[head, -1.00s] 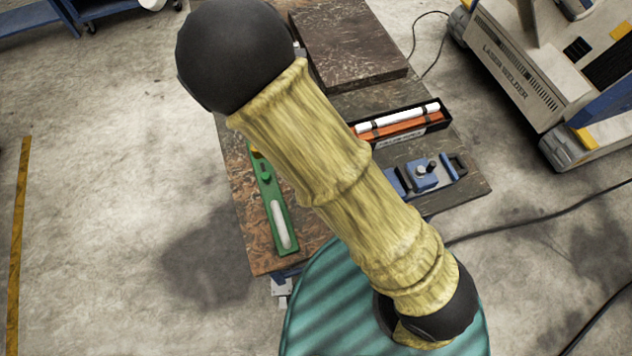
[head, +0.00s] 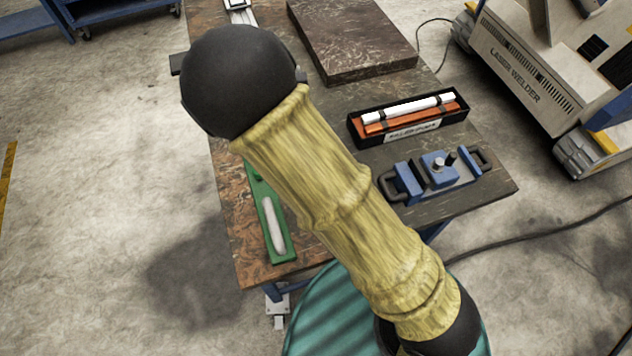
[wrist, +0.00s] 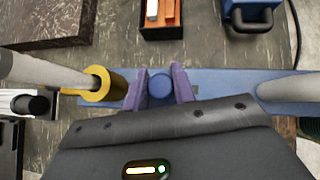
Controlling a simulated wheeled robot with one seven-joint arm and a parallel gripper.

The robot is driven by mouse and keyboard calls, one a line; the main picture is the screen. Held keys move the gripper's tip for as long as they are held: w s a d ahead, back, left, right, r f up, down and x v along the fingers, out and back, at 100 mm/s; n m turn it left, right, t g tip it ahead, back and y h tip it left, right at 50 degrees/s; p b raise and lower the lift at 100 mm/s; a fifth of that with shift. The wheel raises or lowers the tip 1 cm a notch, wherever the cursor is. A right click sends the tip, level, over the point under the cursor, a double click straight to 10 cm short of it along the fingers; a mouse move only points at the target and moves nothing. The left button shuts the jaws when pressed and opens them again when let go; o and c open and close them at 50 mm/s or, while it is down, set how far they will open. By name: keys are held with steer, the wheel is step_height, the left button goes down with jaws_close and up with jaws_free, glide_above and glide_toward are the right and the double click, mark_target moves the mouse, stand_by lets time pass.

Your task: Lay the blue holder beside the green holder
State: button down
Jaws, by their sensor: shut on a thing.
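The green holder (head: 283,240) lies lengthwise near the left front edge of the table in the head view, with a pale rod in its slot and its far end behind my arm. The blue holder (wrist: 215,82) is a long flat bar in the wrist view. It carries a yellow ring (wrist: 104,87) with a grey rod at left, a round blue knob in the middle and a pale cylinder at right. My gripper (wrist: 160,90) has its purple fingers shut on the middle of the blue holder, around the knob. I cannot tell how high it is. My arm hides the gripper in the head view.
A black case (head: 357,131) with orange and white contents and a blue clamp-like device (head: 437,170) stand on the table's right side. A dark stone slab (head: 350,40) lies at the back. Bare table (head: 233,215) shows left of the green holder.

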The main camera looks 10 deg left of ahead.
steer(key=shift+f+b, duration=0.3)
steer(key=shift+f, duration=0.35)
steer(key=shift+f, duration=3.1)
steer(key=shift+f, duration=1.9)
steer(key=c, duration=1.1)
jaws_free()
steer(key=shift+c, duration=0.2)
